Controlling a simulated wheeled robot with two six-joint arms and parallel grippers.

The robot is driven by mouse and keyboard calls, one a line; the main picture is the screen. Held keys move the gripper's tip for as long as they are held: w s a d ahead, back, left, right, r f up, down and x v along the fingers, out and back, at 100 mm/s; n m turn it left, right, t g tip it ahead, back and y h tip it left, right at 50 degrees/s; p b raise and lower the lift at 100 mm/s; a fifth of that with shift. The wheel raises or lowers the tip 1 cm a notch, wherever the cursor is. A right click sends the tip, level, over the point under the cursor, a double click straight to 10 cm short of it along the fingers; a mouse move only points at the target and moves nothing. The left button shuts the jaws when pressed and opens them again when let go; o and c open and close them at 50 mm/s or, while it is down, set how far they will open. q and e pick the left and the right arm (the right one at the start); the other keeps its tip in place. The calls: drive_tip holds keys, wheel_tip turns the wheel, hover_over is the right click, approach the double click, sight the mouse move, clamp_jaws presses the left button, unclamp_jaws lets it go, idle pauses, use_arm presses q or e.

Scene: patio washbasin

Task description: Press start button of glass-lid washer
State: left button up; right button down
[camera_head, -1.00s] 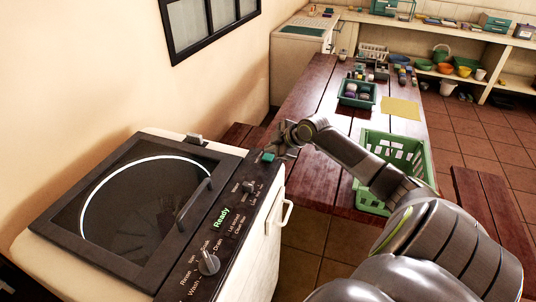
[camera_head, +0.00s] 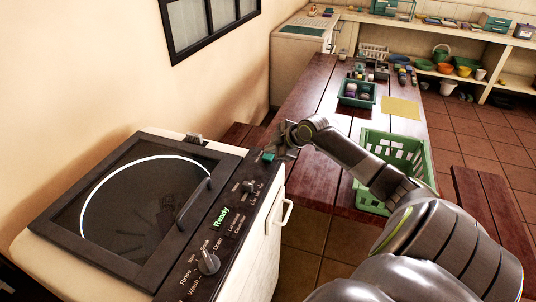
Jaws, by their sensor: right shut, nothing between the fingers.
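The glass-lid washer (camera_head: 140,212) stands at the left with its lid down. Its black control panel runs along the right side, with a lit green "Ready" display (camera_head: 221,217), a large knob (camera_head: 208,263) near the front and a smaller knob (camera_head: 249,187). A teal start button (camera_head: 268,157) sits at the panel's far end. My right gripper (camera_head: 273,148) is shut and empty, right at the teal button. I cannot tell whether its tips touch the button. My left gripper is not in view.
A long wooden table (camera_head: 322,85) lies beyond, holding a green basket (camera_head: 410,147), a small teal tray (camera_head: 373,97) and a yellow cloth (camera_head: 400,107). A wooden bench (camera_head: 488,210) stands at the right. Shelves with bowls line the back.

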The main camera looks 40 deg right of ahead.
sight(271, 157)
drive_tip(key=shift+f+b, duration=0.4)
drive_tip(key=shift+f, duration=0.4)
idle(0.5)
drive_tip(key=shift+r, duration=0.15)
idle(0.6)
drive_tip(key=shift+r+p, duration=0.8)
drive_tip(key=shift+r, duration=0.05)
wheel_tip(271, 157, up, 5)
drive_tip(key=p, duration=0.4)
